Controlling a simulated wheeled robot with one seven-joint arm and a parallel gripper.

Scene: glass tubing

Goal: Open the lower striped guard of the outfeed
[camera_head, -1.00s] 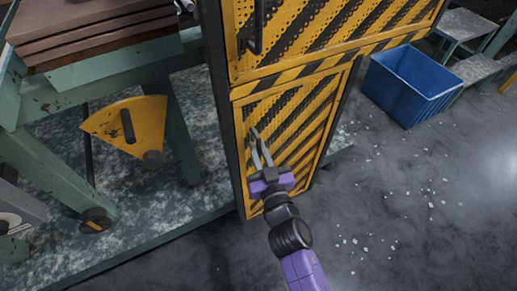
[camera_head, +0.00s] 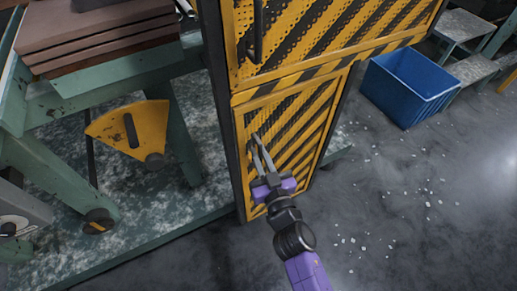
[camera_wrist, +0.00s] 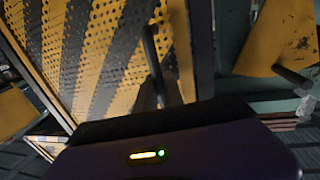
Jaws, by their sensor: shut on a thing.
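The lower striped guard (camera_head: 300,120) is a yellow perforated panel with black diagonal stripes, below a larger striped panel. It looks closed or nearly so in its frame. My gripper (camera_head: 257,140) reaches to its upper left part, with the purple wrist below. The fingers are shut on what appears to be the guard's handle, which they mostly hide. The wrist view shows the striped panel (camera_wrist: 90,50) close up at left, and a dark bar (camera_wrist: 151,50) that I take for the handle. The gripper body covers the bottom there.
The upper striped panel (camera_head: 330,35) has a black handle (camera_head: 257,32) at its left. A green bench (camera_head: 60,180) with a yellow fan-shaped plate (camera_head: 105,125) stands at left. A blue bin (camera_head: 405,90) is at the back right. The floor (camera_head: 410,220) at right is open, with scattered white bits.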

